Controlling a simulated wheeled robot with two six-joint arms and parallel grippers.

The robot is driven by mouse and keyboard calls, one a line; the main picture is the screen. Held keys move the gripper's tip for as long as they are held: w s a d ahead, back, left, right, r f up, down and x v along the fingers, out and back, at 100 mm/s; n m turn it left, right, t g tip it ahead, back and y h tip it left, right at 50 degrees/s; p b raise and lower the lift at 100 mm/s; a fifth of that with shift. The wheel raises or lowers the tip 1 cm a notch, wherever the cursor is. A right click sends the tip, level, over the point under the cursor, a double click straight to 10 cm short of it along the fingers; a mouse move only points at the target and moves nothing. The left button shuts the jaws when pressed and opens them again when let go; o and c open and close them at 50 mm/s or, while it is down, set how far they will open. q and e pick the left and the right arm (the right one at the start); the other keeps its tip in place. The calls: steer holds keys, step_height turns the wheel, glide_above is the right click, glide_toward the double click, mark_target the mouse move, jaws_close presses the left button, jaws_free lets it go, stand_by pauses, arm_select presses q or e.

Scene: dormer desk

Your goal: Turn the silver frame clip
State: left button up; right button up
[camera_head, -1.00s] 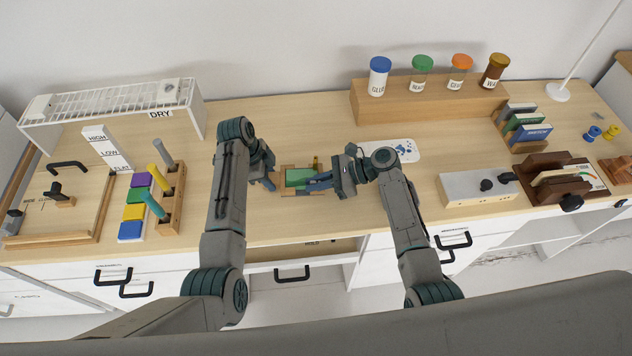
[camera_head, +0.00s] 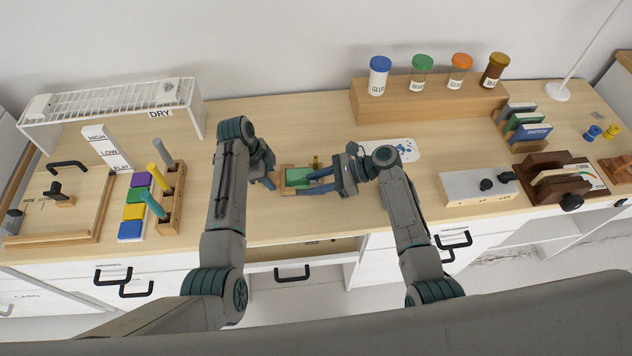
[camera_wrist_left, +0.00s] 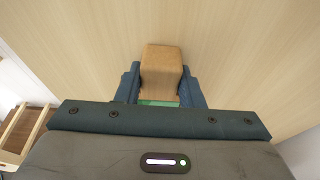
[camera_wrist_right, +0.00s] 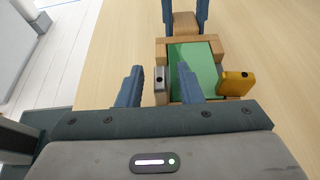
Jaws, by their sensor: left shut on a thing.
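A small wooden frame with a green panel (camera_head: 298,177) lies on the desk between my grippers; it also shows in the right wrist view (camera_wrist_right: 206,62). The silver clip (camera_wrist_right: 161,86) is on its left side there, and a gold clip (camera_wrist_right: 236,83) is on its right side. My left gripper (camera_head: 270,180) is shut on the frame's wooden end block (camera_wrist_left: 162,72), with a finger on each side. My right gripper (camera_wrist_right: 160,68) is open, its fingers on either side of the silver clip. I cannot tell whether they touch it. The silver clip is hidden in the head view.
Coloured blocks (camera_head: 134,211) and a peg rack (camera_head: 170,200) stand at the left. A wooden shelf with jars (camera_head: 430,100) is at the back. A white box with black knobs (camera_head: 470,188) is at the right. The desk around the frame is mostly clear.

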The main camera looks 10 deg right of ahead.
steer(key=v, duration=1.1)
steer(key=shift+d+r, duration=0.15)
steer(key=shift+d, duration=0.2)
arm_select(q)
steer(key=o, duration=1.3)
